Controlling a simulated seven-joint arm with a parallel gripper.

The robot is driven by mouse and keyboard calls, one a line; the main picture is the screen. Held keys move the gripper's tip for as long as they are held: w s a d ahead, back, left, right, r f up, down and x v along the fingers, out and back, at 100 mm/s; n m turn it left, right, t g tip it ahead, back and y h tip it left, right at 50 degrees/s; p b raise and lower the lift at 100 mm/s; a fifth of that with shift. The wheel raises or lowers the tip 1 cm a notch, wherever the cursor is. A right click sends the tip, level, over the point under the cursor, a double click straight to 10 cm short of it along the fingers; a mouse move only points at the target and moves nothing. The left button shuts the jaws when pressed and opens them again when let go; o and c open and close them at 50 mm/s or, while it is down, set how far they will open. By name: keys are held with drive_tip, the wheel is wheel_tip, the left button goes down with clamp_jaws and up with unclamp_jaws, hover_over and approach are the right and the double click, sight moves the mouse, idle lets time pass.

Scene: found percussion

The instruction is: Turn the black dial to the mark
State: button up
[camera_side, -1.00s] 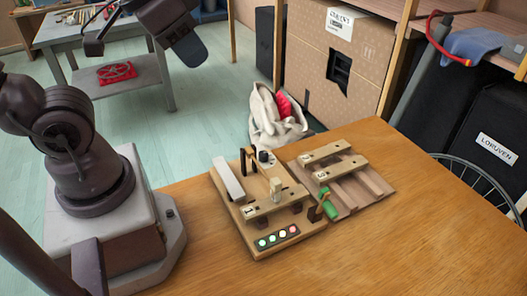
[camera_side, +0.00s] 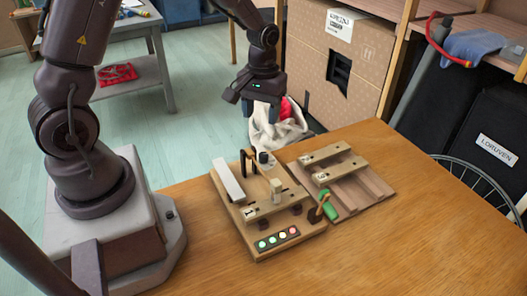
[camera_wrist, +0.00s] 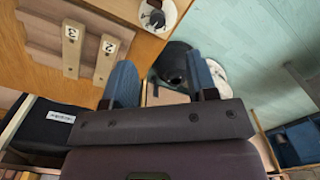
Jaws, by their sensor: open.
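The black dial (camera_side: 263,157) stands at the back edge of the wooden board (camera_side: 250,241) in the side view. In the wrist view, a black knob that looks like this dial (camera_wrist: 156,18) sits on a pale round plate at the top edge, partly cut off. The mark cannot be made out. My gripper (camera_side: 263,106) is open and empty, raised above and behind the dial, with clear space between. Its two blue fingers stand apart in the wrist view (camera_wrist: 160,76), below the dial in the picture.
The board carries a white bar (camera_side: 229,180), a dark upright post (camera_side: 244,162), a numbered wooden bar and several coloured lights (camera_side: 278,238). A green cylinder (camera_side: 330,206) lies beside it. A slatted rack (camera_side: 362,190) with two numbered bars stands right. The front right table is clear.

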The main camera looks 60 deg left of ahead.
sight(264, 154)
drive_tip(key=shift+n, duration=0.4)
drive_tip(key=f, duration=1.2)
drive_tip(key=shift+w+f, duration=0.2)
drive_tip(key=shift+w, duration=0.15)
drive_tip(key=c, duration=0.9)
